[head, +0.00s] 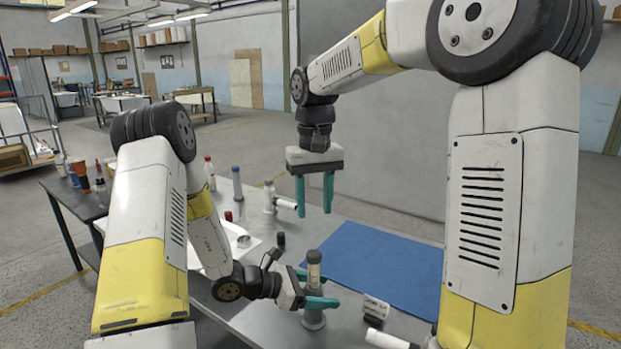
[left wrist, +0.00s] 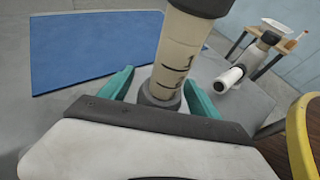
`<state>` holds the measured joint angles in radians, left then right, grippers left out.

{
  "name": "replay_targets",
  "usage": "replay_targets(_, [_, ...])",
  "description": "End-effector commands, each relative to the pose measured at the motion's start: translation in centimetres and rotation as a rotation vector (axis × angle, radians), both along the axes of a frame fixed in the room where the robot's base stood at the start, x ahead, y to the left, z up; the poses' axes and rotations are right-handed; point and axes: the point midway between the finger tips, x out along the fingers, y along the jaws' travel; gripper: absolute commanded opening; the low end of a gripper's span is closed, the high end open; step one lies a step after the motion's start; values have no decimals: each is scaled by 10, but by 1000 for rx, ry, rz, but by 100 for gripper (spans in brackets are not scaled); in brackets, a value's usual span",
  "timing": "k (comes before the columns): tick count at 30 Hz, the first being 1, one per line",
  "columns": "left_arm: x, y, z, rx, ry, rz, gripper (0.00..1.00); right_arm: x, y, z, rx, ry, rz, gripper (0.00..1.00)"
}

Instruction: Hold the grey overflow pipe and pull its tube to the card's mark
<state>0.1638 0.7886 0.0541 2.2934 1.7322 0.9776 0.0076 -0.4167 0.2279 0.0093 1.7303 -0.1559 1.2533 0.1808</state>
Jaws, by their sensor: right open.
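The grey overflow pipe (head: 313,319) stands upright on the grey bench, with a beige tube (head: 313,270) rising from it. In the left wrist view the tube (left wrist: 180,50) has dark marks along it and a dark cap on top; a grey collar (left wrist: 160,96) is at its lower end. My left gripper (head: 320,288) has its teal fingers on either side of the pipe around the collar, seemingly with small gaps. My right gripper (head: 314,192) is open and empty, high above the bench, beyond the pipe. I cannot make out a card with a mark.
A blue mat (head: 372,262) lies on the bench to the right. A white-armed pipe fitting (head: 270,198) stands farther back. A white sheet (head: 228,262) and several bottles are to the left, partly behind my left arm.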

Motion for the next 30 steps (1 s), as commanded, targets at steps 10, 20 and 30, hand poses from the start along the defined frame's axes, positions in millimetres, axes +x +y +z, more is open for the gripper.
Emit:
replay_targets(10, [-3, 14, 6, 1, -3, 3, 71, 0, 0, 0, 0, 0, 0, 43])
replay_targets(20, [-21, 75, 32, 2, -2, 5, 71, 0, 0, 0, 0, 0, 0, 43])
replay_targets(30, [-34, 104, 50, 10, -16, -17, 71, -2, -2, 2, 5, -5, -3, 43])
